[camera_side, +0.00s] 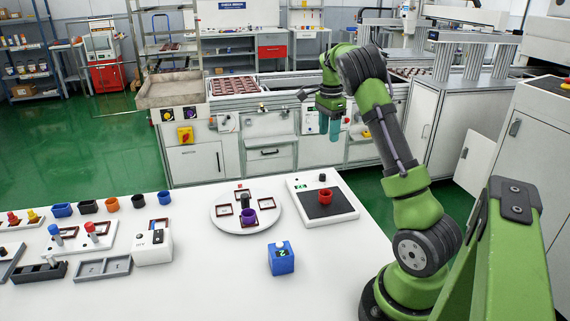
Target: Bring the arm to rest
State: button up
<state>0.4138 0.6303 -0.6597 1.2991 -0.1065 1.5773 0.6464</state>
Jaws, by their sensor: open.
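My green arm rises from the right side of the white table, bends at the top and points its gripper (329,126) downward. The gripper is open, with two teal fingers, and hangs high in front of the grey cabinets behind the table. Nothing shows between the fingers. It appears well clear of everything on the table.
A round white plate (228,224) with square frames carries a purple pot (249,216). A white board with a black pad (322,212) bears a red pot (325,196). A blue box (281,259) stands in front. Small pots and holders fill the table's left.

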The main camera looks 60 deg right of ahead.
jog(key=s+a+r+n+t, duration=0.2)
jog(key=a+n, duration=0.5)
jog(key=a, duration=0.6)
jog(key=s+a+r+n+t+y, duration=0.1)
jog(key=s+a+n, duration=0.3)
jog(key=a, duration=0.9)
jog(key=s+a+r+n+t+y, duration=0.1)
jog(key=s+a+r+n+t, duration=0.2)
jog(key=a+n, duration=0.7)
jog(key=a+t, duration=0.1)
jog(key=a, duration=0.2)
jog(key=shift+s+a+r, duration=0.3)
jog(key=shift+a+r, duration=0.1)
